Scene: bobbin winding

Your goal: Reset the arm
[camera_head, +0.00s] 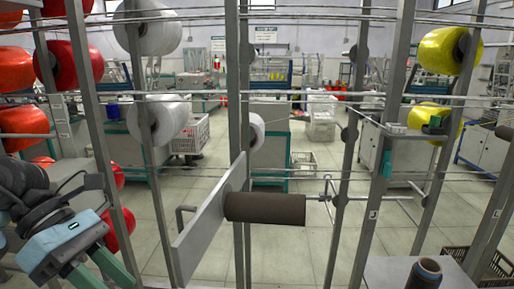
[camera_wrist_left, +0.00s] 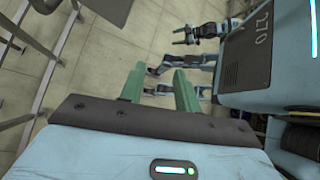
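My left gripper (camera_head: 102,272) is at the lower left of the head view, pointing down and to the right.
Rack posts (camera_head: 97,150) and thin rods cross the space ahead. Red spools (camera_head: 82,68) are close at the left, white (camera_head: 160,35) and yellow spools (camera_head: 437,50) further right. A dark cone (camera_head: 425,272) stands on a grey surface (camera_head: 385,275) at lower right.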

